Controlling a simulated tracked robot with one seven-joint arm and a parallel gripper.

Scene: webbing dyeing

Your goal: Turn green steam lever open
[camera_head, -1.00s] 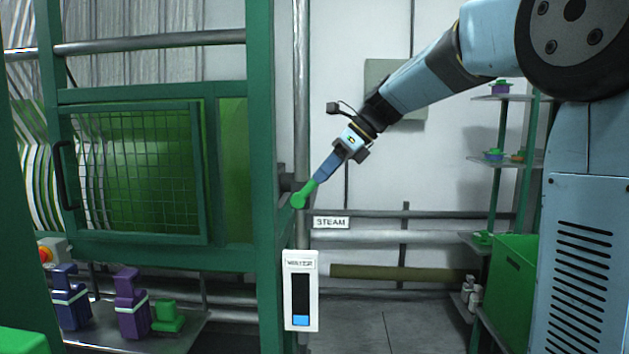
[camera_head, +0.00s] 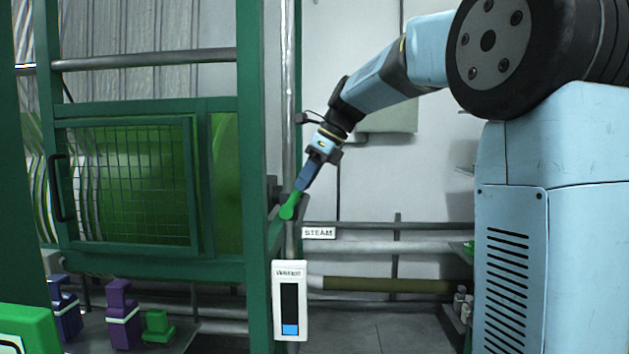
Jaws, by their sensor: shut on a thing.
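The green steam lever (camera_head: 289,208) sits on the vertical pipe beside the green machine frame, left of the small STEAM sign (camera_head: 318,233). Its handle slants up and to the right from a rounded end. My gripper (camera_head: 300,194) reaches down from the upper right and is shut on the upper end of the lever's handle. The blue fingers cover that end, and the valve body behind the lever is partly hidden.
A white gauge panel (camera_head: 291,300) with a blue level bar hangs below the lever. The green machine frame (camera_head: 259,150) stands close on the left. Horizontal pipes (camera_head: 400,249) run along the wall at right. Purple bottles (camera_head: 122,315) stand at lower left.

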